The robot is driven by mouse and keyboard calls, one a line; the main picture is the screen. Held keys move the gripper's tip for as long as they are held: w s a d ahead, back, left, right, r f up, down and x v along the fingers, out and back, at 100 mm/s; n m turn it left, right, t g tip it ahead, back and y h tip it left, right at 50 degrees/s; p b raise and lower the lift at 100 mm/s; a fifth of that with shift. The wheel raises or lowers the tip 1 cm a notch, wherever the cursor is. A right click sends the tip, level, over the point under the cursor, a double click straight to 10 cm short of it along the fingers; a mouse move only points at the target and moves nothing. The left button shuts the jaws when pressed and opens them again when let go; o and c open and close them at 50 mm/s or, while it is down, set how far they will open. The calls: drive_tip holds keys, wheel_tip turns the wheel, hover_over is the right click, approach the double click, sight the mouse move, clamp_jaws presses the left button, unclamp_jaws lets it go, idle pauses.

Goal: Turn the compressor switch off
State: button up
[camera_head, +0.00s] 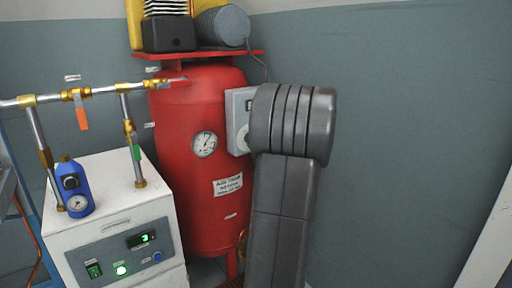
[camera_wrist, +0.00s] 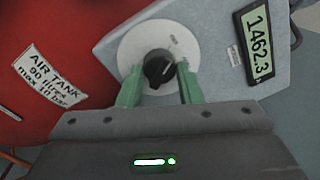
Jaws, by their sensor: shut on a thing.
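The compressor switch is a black rotary knob (camera_wrist: 157,71) on a round white plate (camera_wrist: 127,47). The plate sits on a light grey box (camera_wrist: 214,55) at the side of the red air tank (camera_wrist: 50,35). My gripper (camera_wrist: 160,74) has its two green fingers on either side of the knob, shut on it. A pale pointer line on the knob slants toward the upper right; the small plate marking there is too blurred to read. In the head view the grey box (camera_head: 236,100) shows at the tank's right side, and my dark arm covers its right part, the knob and the gripper.
A counter (camera_wrist: 257,42) on the box reads 1462.3. In the head view, a pressure gauge (camera_head: 204,144) is on the red tank (camera_head: 190,195). A white cabinet (camera_head: 125,222) with a lit green switch and pipes stands left. The wall at right is bare.

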idle(0.3)
drive_tip(key=o, duration=1)
drive_tip(key=shift+c, duration=0.2)
drive_tip(key=r+p+v, duration=0.1)
drive_tip(key=p+v, duration=0.1)
drive_tip(key=v, duration=1.1)
drive_tip(key=shift+s+d+f+p, duration=0.2)
drive_tip(key=shift+s+f+p, duration=0.15)
drive_tip(key=shift+s+f, duration=0.1)
drive_tip(key=shift+w, duration=0.1)
drive_tip(key=f+b+x, duration=0.1)
drive_tip(key=b+x, duration=0.1)
drive_tip(key=x, duration=1.1)
drive_tip(key=shift+w+a+r+b, duration=0.25)
drive_tip(key=shift+w+r+b, duration=0.1)
drive_tip(key=shift+r, duration=0.1)
